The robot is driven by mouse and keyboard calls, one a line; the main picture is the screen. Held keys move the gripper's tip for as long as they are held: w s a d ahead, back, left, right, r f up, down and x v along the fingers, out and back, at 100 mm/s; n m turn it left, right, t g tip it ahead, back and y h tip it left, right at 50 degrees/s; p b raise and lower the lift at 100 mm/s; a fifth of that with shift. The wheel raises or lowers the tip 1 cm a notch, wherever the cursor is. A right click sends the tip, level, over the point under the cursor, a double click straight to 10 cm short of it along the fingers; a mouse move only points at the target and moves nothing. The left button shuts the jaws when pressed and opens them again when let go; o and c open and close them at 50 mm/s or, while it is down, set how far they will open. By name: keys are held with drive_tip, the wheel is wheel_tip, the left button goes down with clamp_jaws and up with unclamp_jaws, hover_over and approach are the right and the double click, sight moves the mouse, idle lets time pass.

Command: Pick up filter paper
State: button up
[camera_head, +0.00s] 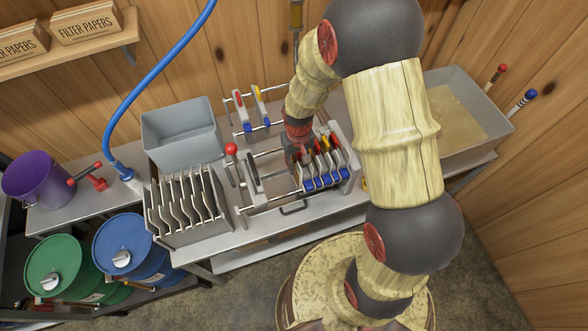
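Two cardboard boxes labelled "FILTER PAPERS" stand on the wall shelf at the upper left, one box (86,24) and another cut by the picture edge (20,42). No loose sheet of filter paper can be made out for certain. A metal rack (190,207) on the bench holds several thin, wavy upright sheets or dividers; I cannot tell which. My gripper (298,160) points down at the filter press (325,170), beside its row of upright plates with blue, red and yellow parts. The fingers are small and dark, so their opening and any hold are unclear.
A grey bin (181,134) stands behind the rack, and a blue hose (150,75) runs down to the bench at left. A purple bucket (38,180), green drum (56,266) and blue drum (131,247) are at far left. A pan of liquid (462,115) is at right.

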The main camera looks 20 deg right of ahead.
drive_tip(key=shift+f, duration=0.1)
clamp_jaws()
drive_tip(key=shift+r, duration=0.2)
idle(0.5)
wheel_tip(320, 180, up, 18)
drive_tip(key=shift+f+p, duration=0.15)
drive_tip(key=shift+p, duration=0.15)
idle(0.4)
drive_tip(key=shift+r+p, duration=0.4)
drive_tip(key=shift+r, duration=0.05)
